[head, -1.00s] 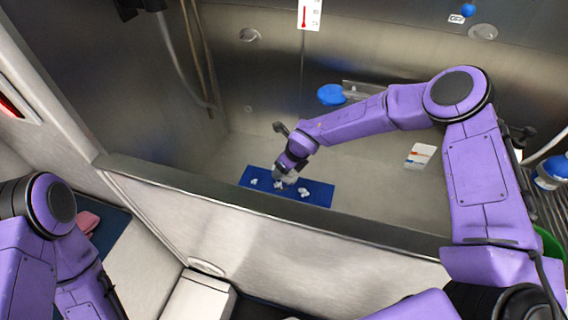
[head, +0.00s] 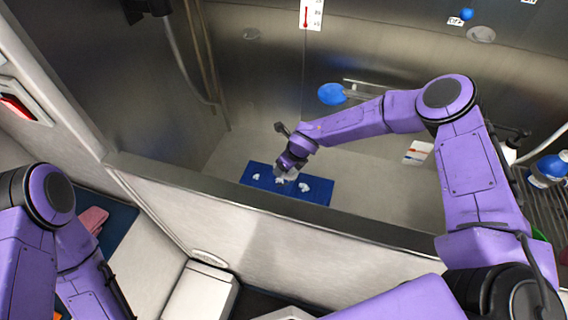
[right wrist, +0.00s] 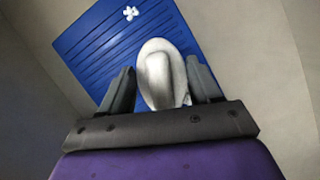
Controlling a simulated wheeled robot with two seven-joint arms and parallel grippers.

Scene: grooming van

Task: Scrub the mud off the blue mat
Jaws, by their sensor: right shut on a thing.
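The blue mat (head: 322,195) lies flat on the floor of the metal tub, with white marks on it. In the right wrist view the ribbed blue mat (right wrist: 90,52) shows one flower-shaped white mark; I see no brown mud. My right gripper (head: 286,175) is over the middle of the mat. In the right wrist view my right gripper (right wrist: 160,85) is shut on a rounded pale grey-white thing (right wrist: 163,75), held between its fingers. I cannot tell whether it touches the mat. My left arm is at the left; its gripper is out of view.
The tub's front wall (head: 250,203) stands between my body and the mat. A blue round thing (head: 331,95) is at the back wall by a metal bar. A pink cloth (head: 93,219) lies at left. The tub floor around the mat is clear.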

